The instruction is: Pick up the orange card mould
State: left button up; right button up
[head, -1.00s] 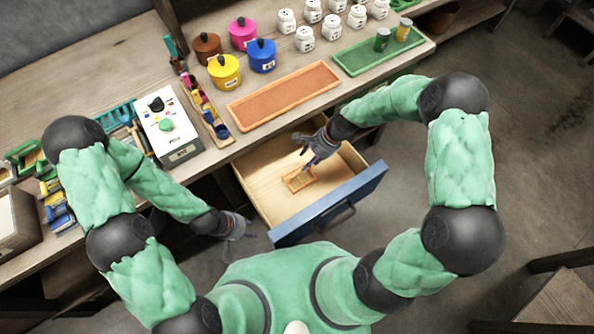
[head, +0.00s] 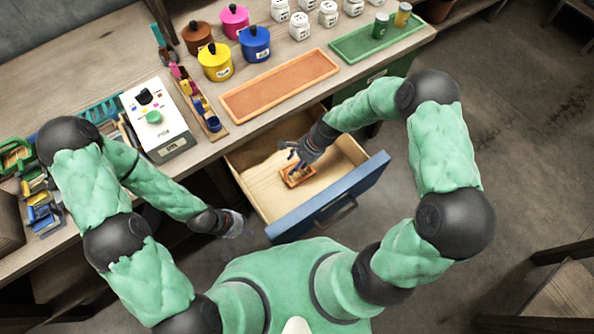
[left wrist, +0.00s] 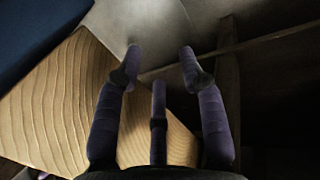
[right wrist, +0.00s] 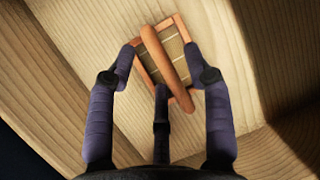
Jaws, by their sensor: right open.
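The orange card mould (head: 297,176) lies on the floor of the open drawer (head: 262,190). In the right wrist view it is a small orange frame with a mesh panel and a raised orange bar (right wrist: 166,56) across it. My right gripper (head: 296,164) is over the mould inside the drawer. In the right wrist view its open fingers (right wrist: 160,65) lie on either side of the mould; I cannot tell whether they touch it. My left gripper (head: 238,226) is open and empty outside the drawer, left of its blue front. It also shows in the left wrist view (left wrist: 160,60).
The blue drawer front (head: 335,196) and wooden side walls surround the mould. On the bench above are a long orange tray (head: 280,84), a green tray (head: 350,46), coloured pots (head: 216,62), white jars and a white device (head: 156,118).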

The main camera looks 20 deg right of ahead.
jog(key=b+x, duration=0.1)
jog(key=x, duration=0.2)
jog(key=shift+s+f, duration=0.15)
grip_shut()
